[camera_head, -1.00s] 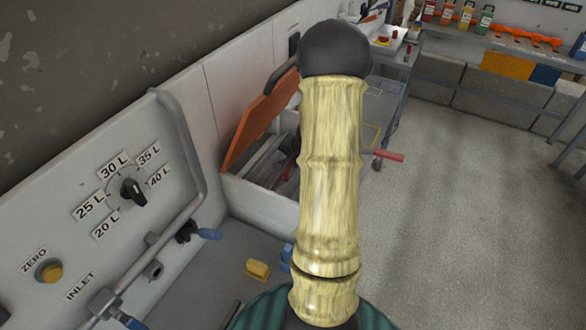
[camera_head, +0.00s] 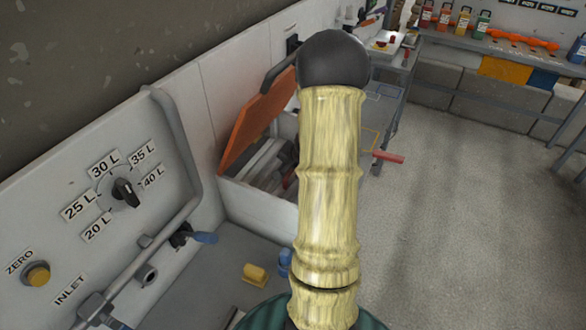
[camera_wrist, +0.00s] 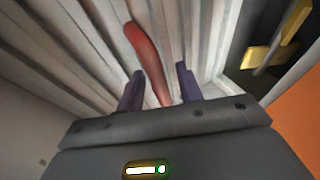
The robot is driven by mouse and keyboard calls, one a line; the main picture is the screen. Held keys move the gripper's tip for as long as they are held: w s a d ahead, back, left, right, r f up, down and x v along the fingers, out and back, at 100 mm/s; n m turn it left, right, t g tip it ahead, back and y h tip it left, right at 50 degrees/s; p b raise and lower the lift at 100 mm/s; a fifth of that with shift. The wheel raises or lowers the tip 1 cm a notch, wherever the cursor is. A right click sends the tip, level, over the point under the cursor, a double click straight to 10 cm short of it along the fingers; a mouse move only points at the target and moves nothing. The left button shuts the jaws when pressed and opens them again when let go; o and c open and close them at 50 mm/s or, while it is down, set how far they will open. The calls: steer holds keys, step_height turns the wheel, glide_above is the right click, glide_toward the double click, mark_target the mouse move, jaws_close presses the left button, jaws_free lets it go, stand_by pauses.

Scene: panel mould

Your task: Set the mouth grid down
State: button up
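My gripper (camera_wrist: 160,68) shows in the wrist view with its two dark purple fingers apart. A red bar (camera_wrist: 146,60) passes through the space between them, with a gap visible to the right finger. Behind it are pale parallel slats (camera_wrist: 85,40); I cannot tell whether these are the mouth grid or the inside of a box. In the head view my pale yellow arm hides the gripper. A white box (camera_head: 262,205) with an orange lid (camera_head: 252,122) tilted up stands left of the arm, grey slats (camera_head: 264,158) and a red piece inside it.
A panel with a dial (camera_head: 125,192), a yellow button (camera_head: 37,273) and pipes is at the left. A yellow block (camera_head: 254,273) and a blue piece (camera_head: 284,262) are on the grey surface below. Shelves with bottles (camera_head: 463,20) stand far back. The floor (camera_head: 460,220) is clear at right.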

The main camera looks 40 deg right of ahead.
steer(key=shift+r, duration=0.3)
steer(key=p+v, duration=0.7)
steer(key=v, duration=0.4)
steer(key=shift+s+r, duration=0.2)
steer(key=shift+r, duration=0.05)
step_height(320, 180, up, 10)
steer(key=p, duration=1)
